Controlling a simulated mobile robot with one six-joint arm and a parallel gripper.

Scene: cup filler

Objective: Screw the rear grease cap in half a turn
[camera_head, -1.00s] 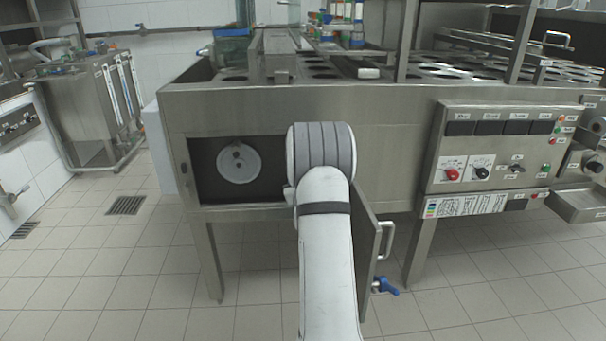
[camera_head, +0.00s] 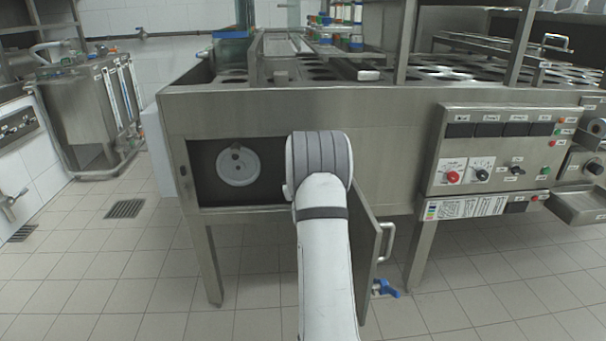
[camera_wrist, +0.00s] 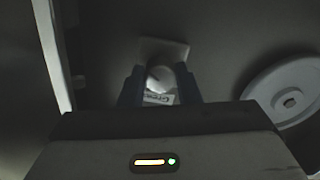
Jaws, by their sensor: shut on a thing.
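The rear grease cap (camera_wrist: 162,76) is a small pale round cap with a dark line on its face, in the middle of the wrist view. It sits by a pale square plate (camera_wrist: 168,50), with a partly hidden label (camera_wrist: 158,99) just below it. My gripper (camera_wrist: 160,88) has its two dark bluish fingers on either side of the cap and is shut on it. In the head view the cap and my gripper are hidden behind my white arm, which reaches into the machine's open compartment (camera_head: 212,188).
A large pale disc (camera_head: 237,166) is inside the compartment, left of my arm; it shows at right in the wrist view (camera_wrist: 290,92). The compartment door (camera_head: 364,250) hangs open right of my arm. A blue-handled valve (camera_head: 385,289) sits low beyond it.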

